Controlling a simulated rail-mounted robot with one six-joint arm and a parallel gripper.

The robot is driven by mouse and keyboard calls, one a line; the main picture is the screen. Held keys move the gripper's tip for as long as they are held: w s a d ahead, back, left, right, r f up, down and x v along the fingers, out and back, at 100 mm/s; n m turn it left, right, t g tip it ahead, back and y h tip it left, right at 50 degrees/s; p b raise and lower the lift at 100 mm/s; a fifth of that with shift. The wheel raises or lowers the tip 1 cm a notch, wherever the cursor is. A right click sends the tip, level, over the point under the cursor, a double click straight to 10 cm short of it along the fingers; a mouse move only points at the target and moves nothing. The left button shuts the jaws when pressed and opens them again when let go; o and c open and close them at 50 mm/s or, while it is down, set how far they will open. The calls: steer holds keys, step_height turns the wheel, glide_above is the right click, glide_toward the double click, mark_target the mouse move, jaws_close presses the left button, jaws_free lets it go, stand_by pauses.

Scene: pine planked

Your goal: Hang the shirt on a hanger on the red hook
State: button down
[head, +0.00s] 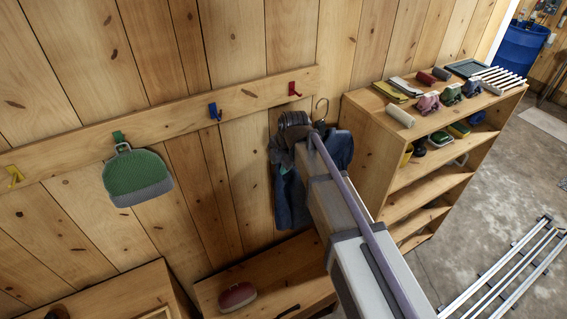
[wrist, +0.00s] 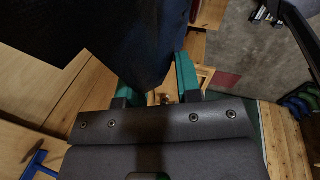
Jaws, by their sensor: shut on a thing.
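The red hook (head: 293,89) is on the wooden wall rail, and its peg looks bare. The dark blue shirt (head: 290,203) hangs below and right of it, in front of the wall, partly hidden by my arm. The hanger's metal hook (head: 321,108) stands up above the shirt, to the right of and slightly lower than the red hook, apart from it. In the wrist view, my gripper (wrist: 156,72) has teal fingers on either side of the dark shirt (wrist: 100,40) and is shut on the shirt's hanger. The grip itself is hidden by cloth.
The rail also has a blue hook (head: 214,111), a yellow hook (head: 14,177) and a green hook (head: 118,136) holding a green-and-grey bag (head: 137,175). A wooden shelf unit (head: 368,150) with several items stands close at right. A low wooden bench (head: 285,275) is below.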

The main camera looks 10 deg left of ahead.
steer(key=shift+w+a, duration=0.15)
steer(key=shift+w, duration=0.25)
steer(key=w+a+f+b, duration=0.4)
steer(key=w+a, duration=0.3)
steer(key=w, duration=0.3)
steer(key=shift+a+f+b, duration=0.2)
steer(key=shift+f+b, duration=0.1)
stand_by(0.7)
